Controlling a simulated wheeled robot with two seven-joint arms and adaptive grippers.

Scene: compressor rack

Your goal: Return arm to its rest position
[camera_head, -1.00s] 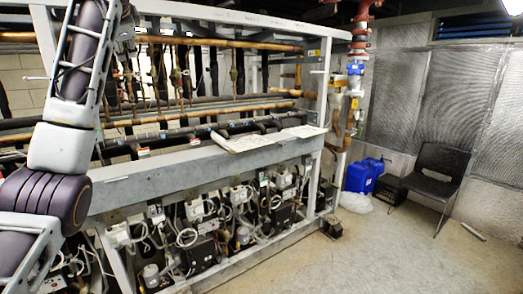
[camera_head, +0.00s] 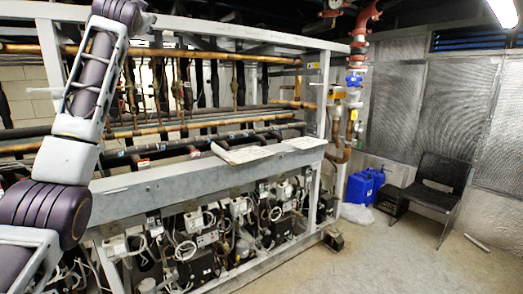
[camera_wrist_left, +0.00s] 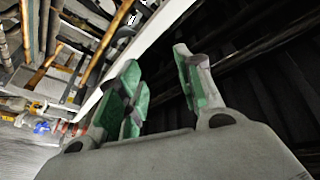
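My left arm (camera_head: 68,160) rises from the lower left of the head view to the top edge, in front of the compressor rack (camera_head: 170,185). Its elbow is bent, with the upper link raised. Its gripper cannot be made out clearly there. In the left wrist view, the left gripper (camera_wrist_left: 162,88) shows its green-padded fingers spread apart with an empty gap between them. Dark rack parts and a pale beam lie behind the fingers. My right arm and gripper are not in view.
Papers (camera_head: 240,153) lie on the rack's grey ledge. A blue container (camera_head: 364,186) and a black chair (camera_head: 432,185) stand to the right. Red and blue pipe valves (camera_head: 356,75) rise by the rack's end. The concrete floor (camera_head: 400,255) at front right is mostly clear.

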